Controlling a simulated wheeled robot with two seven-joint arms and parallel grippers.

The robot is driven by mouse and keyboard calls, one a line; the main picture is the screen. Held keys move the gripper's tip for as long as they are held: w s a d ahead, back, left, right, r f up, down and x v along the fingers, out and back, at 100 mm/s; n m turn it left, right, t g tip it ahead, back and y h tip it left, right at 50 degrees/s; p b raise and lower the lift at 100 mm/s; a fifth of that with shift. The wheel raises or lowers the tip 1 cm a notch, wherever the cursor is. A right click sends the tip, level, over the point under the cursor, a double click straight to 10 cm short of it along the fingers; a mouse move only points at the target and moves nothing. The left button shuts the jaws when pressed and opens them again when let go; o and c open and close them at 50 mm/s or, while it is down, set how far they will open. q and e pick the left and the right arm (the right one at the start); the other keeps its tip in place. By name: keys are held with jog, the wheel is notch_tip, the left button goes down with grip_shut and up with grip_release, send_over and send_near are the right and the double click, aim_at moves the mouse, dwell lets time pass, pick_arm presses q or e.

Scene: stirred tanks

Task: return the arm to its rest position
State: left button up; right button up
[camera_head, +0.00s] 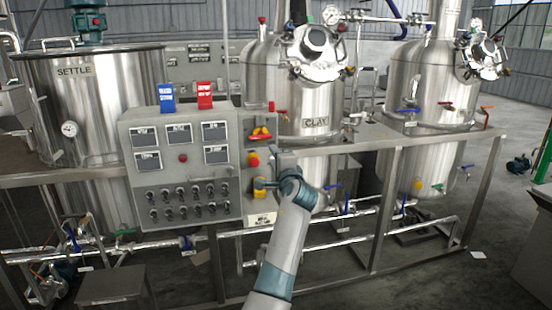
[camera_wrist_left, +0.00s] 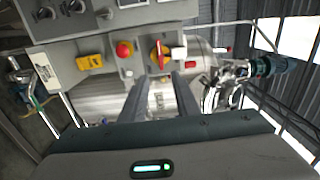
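My left arm (camera_head: 282,250) rises from the bottom middle of the head view, bent at the wrist. Its gripper (camera_head: 264,184) is small and partly hidden there, in front of the right column of the control panel (camera_head: 183,170). In the left wrist view the two dark fingers of my left gripper (camera_wrist_left: 160,84) stand apart with nothing between them, so it is open. Ahead of them are a red-and-yellow rotary handle (camera_wrist_left: 160,54) and a red button (camera_wrist_left: 125,49). I cannot tell the exact gap, and no contact shows. My right gripper is out of view.
A yellow switch (camera_wrist_left: 90,62) sits on the panel face. The SETTLE tank (camera_head: 85,110) stands left, the CLAY tank (camera_head: 305,105) behind my arm, another tank (camera_head: 432,95) right. A metal frame (camera_head: 385,205) with pipes runs across. A low stool (camera_head: 110,285) stands lower left.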

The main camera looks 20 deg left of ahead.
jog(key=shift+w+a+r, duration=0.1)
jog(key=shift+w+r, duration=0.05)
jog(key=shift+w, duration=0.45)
